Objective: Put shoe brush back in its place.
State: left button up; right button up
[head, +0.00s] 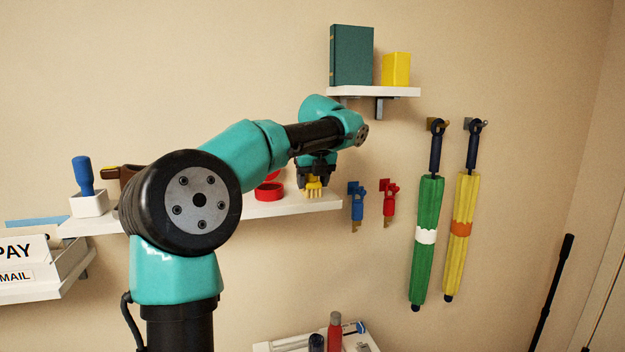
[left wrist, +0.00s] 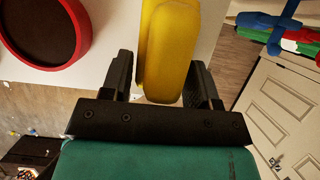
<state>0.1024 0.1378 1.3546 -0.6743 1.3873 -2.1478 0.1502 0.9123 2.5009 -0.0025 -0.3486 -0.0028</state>
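The shoe brush (head: 314,191) is yellow with pale bristles pointing down. It is at the right end of the long white shelf (head: 300,206), right of a red round tin (head: 269,192). My left gripper (head: 317,178) is above the shelf, pointing down, with its fingers on both sides of the brush; it looks shut on it. In the left wrist view the yellow brush (left wrist: 168,45) fills the space between the dark fingers. I cannot tell whether the bristles touch the shelf. My right gripper is not in view.
A blue-handled tool (head: 83,175) stands in a white holder on the shelf's left. Blue keys (head: 356,203), red keys (head: 389,203) and two umbrellas, green (head: 425,260) and yellow (head: 458,255), hang to the right. A small shelf (head: 375,92) with books is above. A low shelf with bottles (head: 335,332) is below.

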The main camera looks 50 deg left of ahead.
pick_arm(q)
jog(key=o, duration=0.3)
jog(key=shift+r, duration=0.1)
jog(key=v, duration=1.2)
dwell(0.5)
